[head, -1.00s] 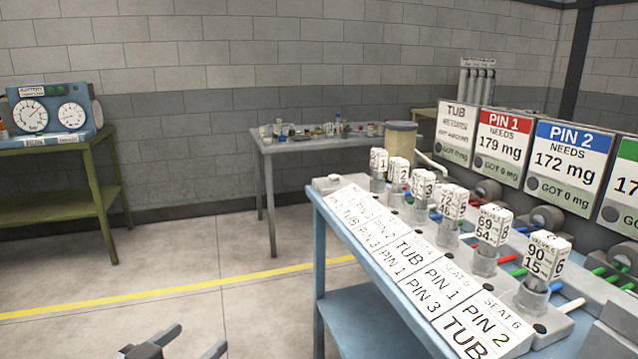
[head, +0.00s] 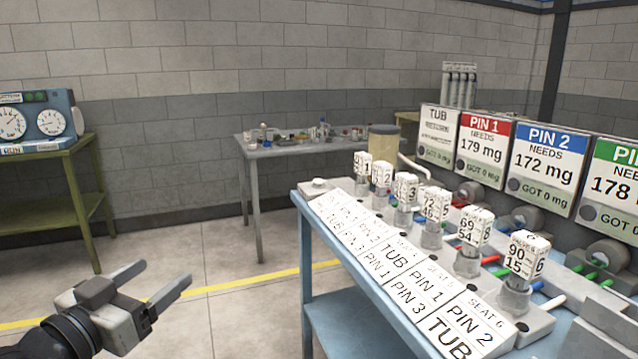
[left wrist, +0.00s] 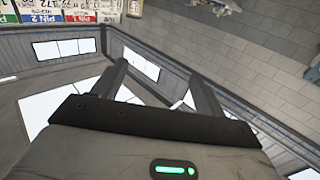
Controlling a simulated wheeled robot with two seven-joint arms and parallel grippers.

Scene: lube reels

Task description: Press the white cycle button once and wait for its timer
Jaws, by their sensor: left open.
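A small white round button (head: 319,183) sits on the grey strip at the near left corner of the blue bench (head: 304,262). I take it for the cycle button; it carries no label that I can read. My left gripper (head: 166,271) is open and empty, in the air over the floor to the lower left of the bench, well apart from the button. In the left wrist view its two fingers (left wrist: 158,72) stand apart with nothing between them. I see no timer for certain. My right gripper is not in view.
Several numbered white valve blocks (head: 521,256) stand along the bench behind white seat labels (head: 390,257). Signs such as PIN 1 (head: 484,144) read GOT 0 mg. A grey table (head: 257,160) with small parts stands behind. A green bench (head: 40,209) with gauges is left. Floor between is clear.

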